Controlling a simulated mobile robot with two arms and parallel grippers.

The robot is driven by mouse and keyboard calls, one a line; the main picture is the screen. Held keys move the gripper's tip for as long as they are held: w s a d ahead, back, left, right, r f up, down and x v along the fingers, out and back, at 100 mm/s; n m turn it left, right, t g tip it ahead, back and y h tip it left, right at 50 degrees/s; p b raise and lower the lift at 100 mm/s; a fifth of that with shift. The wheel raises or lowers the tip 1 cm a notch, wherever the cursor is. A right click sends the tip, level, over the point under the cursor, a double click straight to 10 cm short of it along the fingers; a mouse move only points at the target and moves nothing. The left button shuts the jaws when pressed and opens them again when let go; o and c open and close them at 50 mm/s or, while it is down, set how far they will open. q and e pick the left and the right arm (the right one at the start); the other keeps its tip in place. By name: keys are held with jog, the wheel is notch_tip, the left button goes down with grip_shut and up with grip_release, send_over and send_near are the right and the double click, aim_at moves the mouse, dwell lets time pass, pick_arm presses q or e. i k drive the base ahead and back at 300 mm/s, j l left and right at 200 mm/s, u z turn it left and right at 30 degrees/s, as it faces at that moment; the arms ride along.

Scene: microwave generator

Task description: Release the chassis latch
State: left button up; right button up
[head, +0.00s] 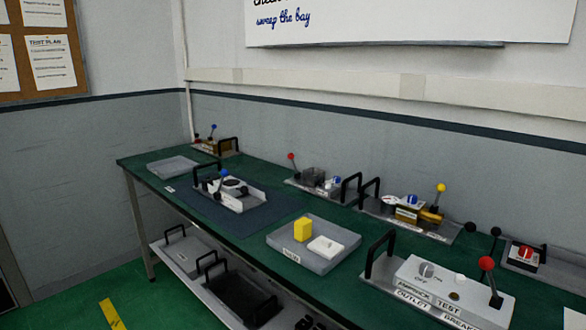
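Several chassis-like units with black handles stand on the green bench. One light metal unit (250,199) sits on a dark mat, with a blue-knobbed lever (223,173) standing up on it. Another unit at the back has a red-knobbed lever (292,157). A third has a yellow-knobbed lever (440,188) and brass-coloured parts. A small unit at the far left end has a blue-knobbed lever (214,127). Which part is the chassis latch is too small to tell. Neither of my grippers is in view.
The green bench (340,285) runs along the wall. A grey tray (285,260) holds a yellow block (303,229) and a white piece (326,247). The test outlet box (440,285), with a red-knobbed lever, stands front right. A lower shelf holds a dark tray (238,295). Floor shows at left.

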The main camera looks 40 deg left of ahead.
aim_at(225, 172)
jog(key=u, duration=1.75)
jog(key=i+j+z, duration=0.15)
jog(key=z, duration=0.8)
jog(key=i+j+z, duration=0.15)
jog(key=j+z, duration=0.2)
jog(key=j, duration=0.35)
jog(key=j+z, duration=0.35)
jog(key=j, duration=0.4)
jog(key=i+j, duration=0.1)
jog(key=j, duration=0.55)
